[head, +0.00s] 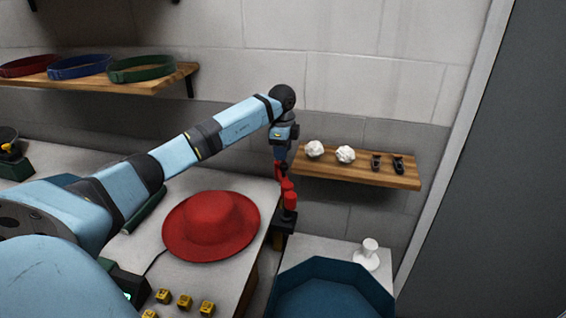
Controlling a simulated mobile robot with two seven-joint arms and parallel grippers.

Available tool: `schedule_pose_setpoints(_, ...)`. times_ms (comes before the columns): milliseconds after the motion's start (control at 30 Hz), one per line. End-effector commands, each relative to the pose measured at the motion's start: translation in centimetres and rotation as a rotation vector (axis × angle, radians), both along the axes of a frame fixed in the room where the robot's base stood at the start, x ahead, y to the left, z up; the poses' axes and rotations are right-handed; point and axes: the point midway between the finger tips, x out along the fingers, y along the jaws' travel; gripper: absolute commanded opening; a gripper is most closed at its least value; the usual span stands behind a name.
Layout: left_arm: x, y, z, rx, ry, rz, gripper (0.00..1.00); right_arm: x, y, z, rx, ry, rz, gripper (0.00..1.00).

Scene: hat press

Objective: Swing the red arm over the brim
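The red hat (210,222) lies on the pale table with its brim flat and its crown up. The red arm (289,193) stands at the table's right edge, on a dark base (285,222), to the right of the hat and apart from its brim. My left arm reaches across from the left, above the hat. My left gripper (280,160) points down at the top of the red arm and looks close to it or touching. Its fingers are too small and dark to tell open from shut. My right gripper is out of view.
A wooden shelf (360,171) with white crumpled balls (345,155) and small dark items is right of my gripper. A blue many-sided bin (333,290) stands at the lower right, near a white stand (369,254). Yellow blocks (185,301) lie at the table's front.

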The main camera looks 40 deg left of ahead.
Motion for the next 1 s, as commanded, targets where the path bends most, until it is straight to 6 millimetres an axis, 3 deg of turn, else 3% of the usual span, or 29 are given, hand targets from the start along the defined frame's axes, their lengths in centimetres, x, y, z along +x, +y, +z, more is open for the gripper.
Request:
schedule_pose_setpoints(100, 0.1, -0.1, -2.3, -0.002, 0.002, 0.000, 0.40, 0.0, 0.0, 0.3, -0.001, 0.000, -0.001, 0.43)
schedule_pose_setpoints(300, 0.2, 0.1, -4.6, -0.001, 0.000, -0.001, 0.40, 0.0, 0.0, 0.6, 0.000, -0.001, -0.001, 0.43)
schedule_pose_setpoints(667, 0.2, 0.1, -5.3, -0.002, -0.001, -0.001, 0.40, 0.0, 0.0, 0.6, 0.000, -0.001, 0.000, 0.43)
schedule_pose_setpoints(700, 0.2, 0.1, -5.3, -0.002, -0.001, -0.001, 0.37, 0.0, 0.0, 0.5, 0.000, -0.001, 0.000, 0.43)
schedule_pose_setpoints(867, 0.2, 0.1, -5.3, -0.002, -0.001, -0.001, 0.01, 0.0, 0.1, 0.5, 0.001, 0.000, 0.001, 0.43)
schedule_pose_setpoints(1000, 0.3, 0.1, -5.3, -0.002, -0.001, -0.001, 0.00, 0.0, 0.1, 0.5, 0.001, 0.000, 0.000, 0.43)
